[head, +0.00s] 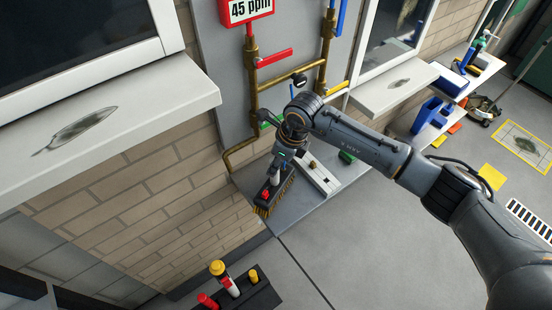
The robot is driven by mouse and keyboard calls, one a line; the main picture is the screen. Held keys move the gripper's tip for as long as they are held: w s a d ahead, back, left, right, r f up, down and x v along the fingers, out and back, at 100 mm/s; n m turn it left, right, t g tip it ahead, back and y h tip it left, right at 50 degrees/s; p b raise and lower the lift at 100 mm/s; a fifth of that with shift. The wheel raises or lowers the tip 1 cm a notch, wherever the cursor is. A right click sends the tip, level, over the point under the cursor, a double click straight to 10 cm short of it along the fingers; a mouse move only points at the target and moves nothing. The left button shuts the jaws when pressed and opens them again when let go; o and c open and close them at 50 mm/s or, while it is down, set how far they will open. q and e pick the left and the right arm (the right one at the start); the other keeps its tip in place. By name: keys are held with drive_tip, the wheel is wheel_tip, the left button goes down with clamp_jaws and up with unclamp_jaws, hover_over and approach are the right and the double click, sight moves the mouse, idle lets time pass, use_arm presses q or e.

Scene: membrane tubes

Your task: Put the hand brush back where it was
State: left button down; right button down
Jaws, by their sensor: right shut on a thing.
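The hand brush (265,204) has a dark block, yellowish bristles and a red patch. It is upright, bristles down, at the left end of a low grey ledge (293,208) below the pipes. I cannot tell whether its bristles touch the ledge. My right gripper (279,160) is above it, shut on its handle, and hides part of the handle. Dark elongated marks lie on the left window sill (150,110) and on the right window sill (377,97). My left gripper is out of view.
Brass pipes (252,75) with a red valve handle (275,58) rise behind my gripper. A black rack (257,297) with red and yellow-topped items is at bottom. Blue bins (427,112) stand on a shelf at right.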

drive_tip(key=shift+a, duration=0.1)
drive_tip(key=c, duration=1.1)
unclamp_jaws()
drive_tip(key=shift+f, duration=0.1)
drive_tip(key=shift+o, duration=0.2)
drive_tip(key=shift+s, duration=0.1)
drive_tip(key=shift+d+r+b, duration=0.25)
drive_tip(key=shift+r+b, duration=0.1)
drive_tip(key=shift+r, duration=0.15)
drive_tip(key=b+v, duration=0.2)
drive_tip(key=v, duration=0.9)
drive_tip(key=shift+b, duration=0.4)
